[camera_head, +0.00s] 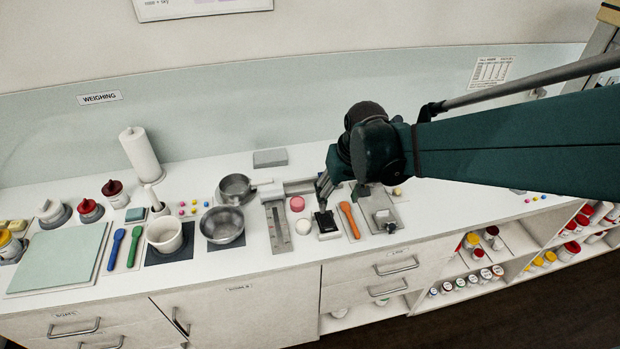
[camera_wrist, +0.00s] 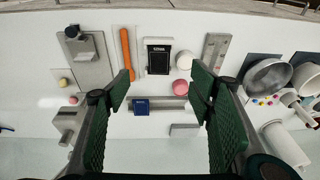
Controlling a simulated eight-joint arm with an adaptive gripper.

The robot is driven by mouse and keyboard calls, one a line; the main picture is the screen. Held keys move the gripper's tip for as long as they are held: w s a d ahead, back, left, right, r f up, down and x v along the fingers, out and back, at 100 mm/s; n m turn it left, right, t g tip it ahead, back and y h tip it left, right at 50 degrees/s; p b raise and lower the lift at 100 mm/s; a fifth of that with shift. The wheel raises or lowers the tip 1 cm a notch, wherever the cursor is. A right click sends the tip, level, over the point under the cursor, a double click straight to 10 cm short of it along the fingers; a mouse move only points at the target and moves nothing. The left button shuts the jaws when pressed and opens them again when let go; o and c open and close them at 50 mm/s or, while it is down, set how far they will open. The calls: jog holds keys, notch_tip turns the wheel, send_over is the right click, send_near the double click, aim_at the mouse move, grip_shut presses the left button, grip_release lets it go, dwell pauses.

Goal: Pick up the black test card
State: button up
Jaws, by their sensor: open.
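The black test card (camera_head: 325,221) lies flat on a pale base on the white counter. In the wrist view the black card (camera_wrist: 158,62) has a pale label strip along its top edge and sits between the two fingers, farther off than their tips. My gripper (camera_head: 322,194) is over the back part of the card in the head view and partly overlaps it. In the wrist view my gripper (camera_wrist: 160,73) is open and its green pads have nothing between them. I cannot tell the exact height of the tips above the card.
An orange spatula (camera_head: 349,221) lies close beside the card. A white round piece (camera_head: 303,227) and a pink round piece (camera_head: 297,203) are on its other side. A metal strip (camera_head: 276,228), a grey plate with a block (camera_head: 384,222) and steel bowls (camera_head: 222,225) stand nearby.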

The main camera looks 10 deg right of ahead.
aim_at(327, 222)
jog(key=w+f+g+p, duration=0.2)
jog(key=w+f, duration=0.4)
jog(key=f, duration=0.3)
jog(key=shift+w+d+f+g+y+p, duration=0.2)
jog(key=shift+w+d+g+y+p, duration=0.15)
jog(key=shift+p, duration=0.4)
jog(key=shift+a+f, duration=0.1)
jog(key=shift+f, duration=0.05)
jog(key=shift+f, duration=0.25)
jog(key=shift+a+f, duration=0.1)
jog(key=shift+f, duration=0.8)
jog(key=shift+f, duration=0.2)
jog(key=shift+a+f, duration=0.25)
jog(key=shift+f, duration=0.95)
jog(key=shift+a+f, duration=0.2)
jog(key=shift+f, duration=1)
jog(key=shift+c, duration=0.5)
